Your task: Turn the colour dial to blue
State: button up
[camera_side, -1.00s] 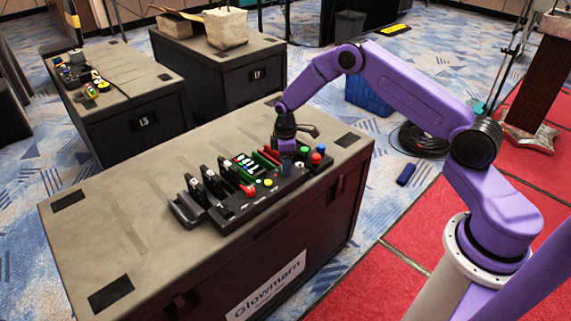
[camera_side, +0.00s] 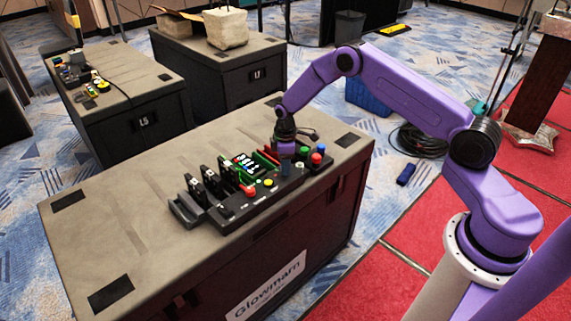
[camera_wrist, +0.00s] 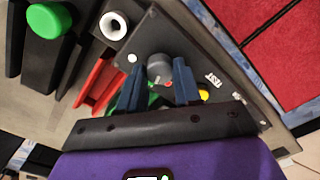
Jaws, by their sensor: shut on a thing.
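The colour dial (camera_wrist: 158,67) is a round dark grey knob on the black control panel (camera_side: 228,208). In the wrist view my gripper (camera_wrist: 157,82) has its two blue fingers on either side of the dial, shut on it. Small red and green marks show beside the dial between the fingers; which colour it points to I cannot tell. In the side view my gripper (camera_side: 287,152) points down at the panel's right part and hides the dial.

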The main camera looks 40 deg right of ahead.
jog(key=m, duration=0.3)
jog(key=shift+m, duration=2.1)
jog(key=o, duration=1)
jog(key=shift+o, duration=0.2)
notch_tip(320, 180, up, 18)
jog(key=shift+f, duration=0.25)
